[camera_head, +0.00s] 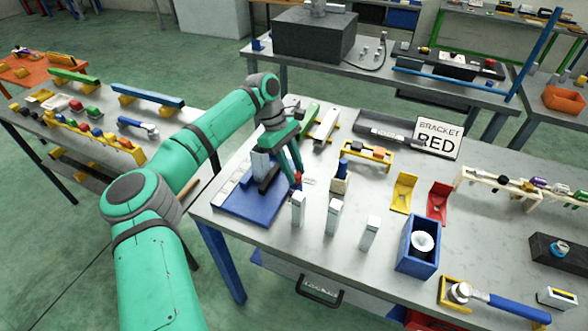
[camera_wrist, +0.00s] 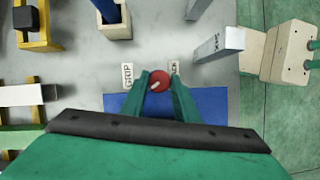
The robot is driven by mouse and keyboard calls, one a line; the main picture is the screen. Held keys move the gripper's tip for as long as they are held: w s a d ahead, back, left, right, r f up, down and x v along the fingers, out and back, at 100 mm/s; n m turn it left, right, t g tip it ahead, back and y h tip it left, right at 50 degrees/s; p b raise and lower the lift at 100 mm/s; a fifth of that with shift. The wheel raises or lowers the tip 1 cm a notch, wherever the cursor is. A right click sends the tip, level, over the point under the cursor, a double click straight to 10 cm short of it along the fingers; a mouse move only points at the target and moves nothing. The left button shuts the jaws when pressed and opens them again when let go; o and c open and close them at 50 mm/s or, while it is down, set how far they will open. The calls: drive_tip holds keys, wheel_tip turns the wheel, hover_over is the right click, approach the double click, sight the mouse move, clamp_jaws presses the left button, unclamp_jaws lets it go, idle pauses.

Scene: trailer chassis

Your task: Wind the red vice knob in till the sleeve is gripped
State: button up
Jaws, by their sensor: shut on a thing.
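The red vice knob (camera_wrist: 159,80) sits between the two green fingertips of my gripper (camera_wrist: 159,84) in the wrist view. A small pale mark shows on its face. In the head view, my gripper (camera_head: 296,177) points down at the right end of the vice, and a bit of the red knob (camera_head: 298,178) shows at the fingertips. The vice's blue base (camera_head: 262,208) lies at the table's left front corner, with a light grey block above it, partly behind my gripper. I cannot make out the sleeve or whether the jaws touch it.
A "GRIP" label (camera_wrist: 128,76) lies left of the knob in the wrist view. Several pale upright blocks (camera_head: 333,217) stand close to the right of the vice. A blue box (camera_head: 418,246) with a white round piece stands further right. A yellow bracket (camera_head: 403,192) lies behind.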

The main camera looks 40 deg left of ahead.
drive_tip(key=shift+w, duration=0.15)
drive_tip(key=shift+a, duration=0.2)
drive_tip(key=o, duration=0.9)
drive_tip(key=shift+o, duration=0.8)
drive_tip(key=shift+d, duration=0.25)
drive_tip(key=v, duration=1)
drive_tip(key=shift+r, duration=0.35)
drive_tip(key=shift+a, duration=0.1)
